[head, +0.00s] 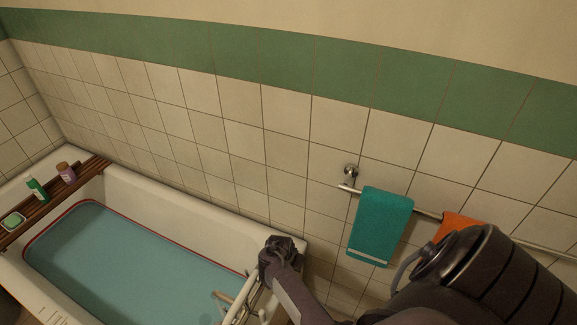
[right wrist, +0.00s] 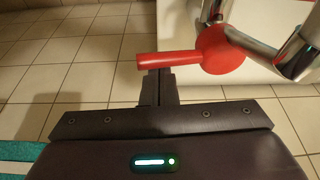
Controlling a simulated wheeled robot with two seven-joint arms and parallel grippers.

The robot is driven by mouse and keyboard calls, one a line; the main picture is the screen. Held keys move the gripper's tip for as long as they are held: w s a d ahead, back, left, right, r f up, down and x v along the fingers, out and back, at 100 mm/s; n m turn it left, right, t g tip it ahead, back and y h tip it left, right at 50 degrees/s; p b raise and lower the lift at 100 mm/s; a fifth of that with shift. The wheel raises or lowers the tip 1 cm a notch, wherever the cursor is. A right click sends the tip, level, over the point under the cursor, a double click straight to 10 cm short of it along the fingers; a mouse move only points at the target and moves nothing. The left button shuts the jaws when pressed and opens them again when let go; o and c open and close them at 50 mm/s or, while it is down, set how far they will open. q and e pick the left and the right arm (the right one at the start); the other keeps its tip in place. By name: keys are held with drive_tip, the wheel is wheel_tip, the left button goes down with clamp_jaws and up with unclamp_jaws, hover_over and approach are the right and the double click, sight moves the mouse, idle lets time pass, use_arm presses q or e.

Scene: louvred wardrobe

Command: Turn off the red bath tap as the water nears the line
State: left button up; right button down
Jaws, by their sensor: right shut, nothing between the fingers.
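The red tap handle (right wrist: 218,50) shows in the right wrist view, a round hub with a lever (right wrist: 165,60) pointing left. It is mounted on chrome pipework (right wrist: 255,45). My right gripper (right wrist: 159,76) is shut and empty, its fingertips right at the lever; I cannot tell if they touch. In the head view my right gripper (head: 280,248) is at the near right end of the bath (head: 190,205) and hides the red handle. The blue water (head: 120,255) stands close below the red line (head: 50,222) inside the bath. My left gripper is not in view.
A wooden rack (head: 52,205) crosses the bath's far left end, holding a green bottle (head: 36,187), a purple bottle (head: 66,172) and a green soap (head: 13,221). A wall rail (head: 425,213) carries a teal towel (head: 381,225) and an orange towel (head: 458,222) near my right arm.

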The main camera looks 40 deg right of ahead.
idle(0.5)
drive_tip(key=p+v, duration=0.1)
drive_tip(key=v, duration=0.6)
drive_tip(key=shift+r, duration=0.4)
drive_tip(key=shift+a, duration=0.1)
